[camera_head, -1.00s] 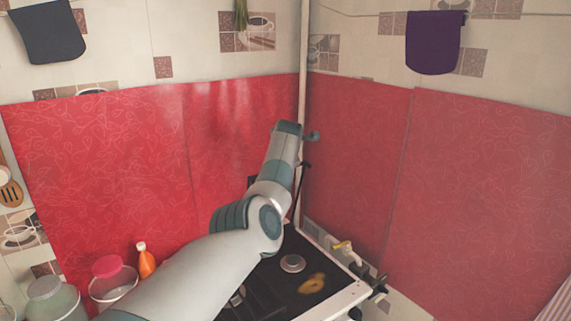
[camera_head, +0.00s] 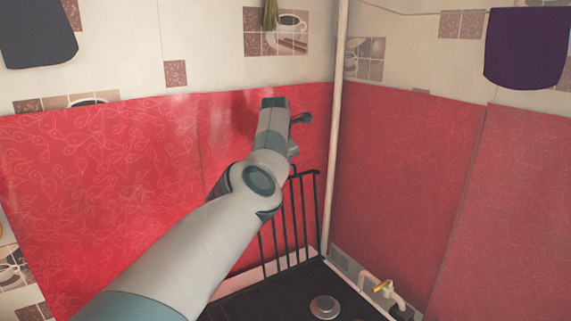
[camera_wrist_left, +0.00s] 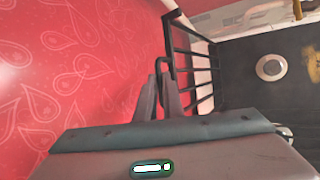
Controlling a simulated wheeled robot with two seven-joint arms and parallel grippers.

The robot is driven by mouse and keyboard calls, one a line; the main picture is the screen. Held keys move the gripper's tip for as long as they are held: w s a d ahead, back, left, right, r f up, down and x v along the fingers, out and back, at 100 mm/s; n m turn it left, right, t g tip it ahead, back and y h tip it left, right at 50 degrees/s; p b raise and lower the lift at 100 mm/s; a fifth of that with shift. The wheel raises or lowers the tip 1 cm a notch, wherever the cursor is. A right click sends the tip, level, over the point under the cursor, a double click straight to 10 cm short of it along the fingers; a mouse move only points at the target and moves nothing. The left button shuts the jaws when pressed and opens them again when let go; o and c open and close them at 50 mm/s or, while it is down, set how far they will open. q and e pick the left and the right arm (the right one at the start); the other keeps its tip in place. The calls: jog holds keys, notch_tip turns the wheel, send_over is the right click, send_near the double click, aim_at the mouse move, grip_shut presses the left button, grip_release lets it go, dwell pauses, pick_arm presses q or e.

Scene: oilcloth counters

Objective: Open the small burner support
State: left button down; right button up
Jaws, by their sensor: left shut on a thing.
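The small burner support (camera_head: 306,173) is a black wire grate standing roughly upright at the back of the stove, near the corner. Its left part is hidden behind my left arm in the head view. In the left wrist view the grate (camera_wrist_left: 170,35) stands just beyond the fingers. My left gripper (camera_wrist_left: 166,76) is shut on the edge of the grate. My right gripper is not in view.
The black stove top (camera_head: 285,292) has a round burner (camera_head: 324,307) uncovered in front of the grate. Red oilcloth walls (camera_head: 400,190) meet at a pale pipe (camera_head: 338,130) in the corner. A valve with a yellow handle (camera_head: 382,286) is at the right.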

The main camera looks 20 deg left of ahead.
pick_arm(q)
jog(key=shift+a+r, duration=0.1)
jog(key=shift+r, duration=0.1)
jog(key=c, duration=2.2)
grip_release()
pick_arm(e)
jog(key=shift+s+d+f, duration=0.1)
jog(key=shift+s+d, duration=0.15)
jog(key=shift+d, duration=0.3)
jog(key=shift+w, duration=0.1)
